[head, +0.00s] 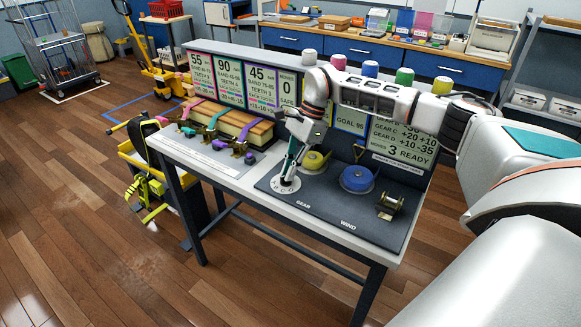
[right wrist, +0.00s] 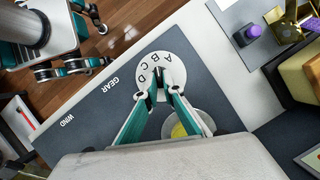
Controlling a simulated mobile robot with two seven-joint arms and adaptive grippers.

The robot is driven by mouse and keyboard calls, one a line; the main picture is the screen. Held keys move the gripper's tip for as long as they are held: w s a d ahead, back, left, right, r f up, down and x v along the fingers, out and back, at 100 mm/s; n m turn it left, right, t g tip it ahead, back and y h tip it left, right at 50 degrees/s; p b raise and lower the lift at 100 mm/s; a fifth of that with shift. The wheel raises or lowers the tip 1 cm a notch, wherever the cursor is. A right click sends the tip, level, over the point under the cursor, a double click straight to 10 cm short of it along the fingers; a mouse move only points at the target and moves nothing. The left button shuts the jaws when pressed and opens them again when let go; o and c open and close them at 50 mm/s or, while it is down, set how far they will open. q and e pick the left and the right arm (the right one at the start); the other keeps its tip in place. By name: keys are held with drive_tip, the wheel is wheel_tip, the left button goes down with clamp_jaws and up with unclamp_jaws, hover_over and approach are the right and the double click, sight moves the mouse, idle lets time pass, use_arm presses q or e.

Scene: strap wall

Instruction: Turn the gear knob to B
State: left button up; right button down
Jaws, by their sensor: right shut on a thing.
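The gear knob's white round dial (head: 284,186) sits on the dark panel above the printed word GEAR, near the panel's left front edge. In the right wrist view the dial (right wrist: 160,68) shows the letters A, B, C and D around its rim. My right gripper (head: 291,172) reaches down onto the dial from above. In the right wrist view its teal-sided fingers (right wrist: 157,91) are close together at the dial's centre, shut on the gear knob. The fingertips hide the knob's handle, so I cannot tell which letter it points to. My left gripper is not seen.
Straps over a wooden block (head: 233,121) stand to the left. Signs and coloured caps line the back wall.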

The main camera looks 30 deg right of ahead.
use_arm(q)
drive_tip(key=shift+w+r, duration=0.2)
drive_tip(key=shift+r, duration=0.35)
use_arm(e)
drive_tip(key=shift+n, duration=0.4)
drive_tip(key=c, duration=2.2)
unclamp_jaws()
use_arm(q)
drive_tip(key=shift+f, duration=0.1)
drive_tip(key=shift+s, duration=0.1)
use_arm(e)
drive_tip(key=shift+r, duration=0.1)
drive_tip(key=v, duration=1.1)
drive_tip(key=shift+w+d+r, duration=0.25)
drive_tip(key=shift+r, duration=0.1)
